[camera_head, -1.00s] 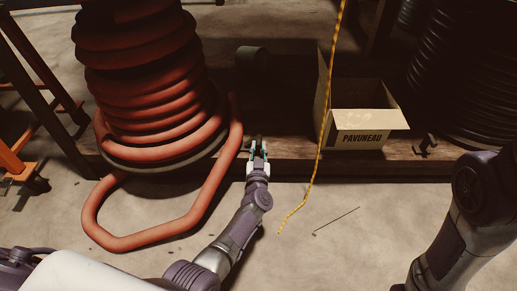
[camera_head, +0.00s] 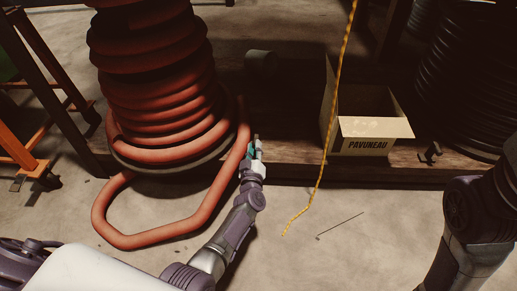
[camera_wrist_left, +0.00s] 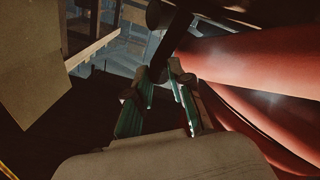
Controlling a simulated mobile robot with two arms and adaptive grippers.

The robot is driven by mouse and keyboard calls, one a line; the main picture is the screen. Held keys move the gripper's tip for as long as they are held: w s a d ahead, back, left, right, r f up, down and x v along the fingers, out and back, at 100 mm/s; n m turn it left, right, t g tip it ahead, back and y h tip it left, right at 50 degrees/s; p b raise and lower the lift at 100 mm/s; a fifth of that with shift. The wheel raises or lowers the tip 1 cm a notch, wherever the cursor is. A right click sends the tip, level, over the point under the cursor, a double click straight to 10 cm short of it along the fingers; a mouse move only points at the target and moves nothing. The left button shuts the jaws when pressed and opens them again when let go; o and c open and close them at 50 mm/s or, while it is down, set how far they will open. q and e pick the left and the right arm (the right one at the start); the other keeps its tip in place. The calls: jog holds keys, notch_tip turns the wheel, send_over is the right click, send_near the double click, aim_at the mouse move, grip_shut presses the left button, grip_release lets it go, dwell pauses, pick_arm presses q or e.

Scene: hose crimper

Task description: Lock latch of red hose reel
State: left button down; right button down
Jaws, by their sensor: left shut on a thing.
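The red hose reel (camera_head: 155,85) stands at the left in the head view, with a loop of red hose (camera_head: 185,220) hanging to the floor. Its red coils (camera_wrist_left: 250,65) fill the right side of the left wrist view. A dark latch bar (camera_wrist_left: 175,40) reaches down between the teal-padded fingers in the wrist view. My left gripper (camera_head: 254,155) is at the rack's front edge, just right of the hose, and is shut on the latch. It also shows in the wrist view (camera_wrist_left: 165,90). The latch's gripped end is partly hidden. My right arm shows at the right, its gripper out of view.
An open cardboard box (camera_head: 370,145) stands on the rack (camera_head: 300,172) to the right. A yellow rope (camera_head: 325,140) hangs between the gripper and the box. Black hose coils (camera_head: 465,80) stand at the far right. The floor in front is mostly clear.

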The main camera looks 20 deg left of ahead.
pick_arm(q)
jog(key=shift+s+a+n, duration=0.15)
jog(key=shift+a+n, duration=0.35)
jog(key=shift+n, duration=0.5)
jog(key=shift+a, duration=0.1)
jog(key=c, duration=1)
grip_release()
jog(key=shift+c, duration=0.2)
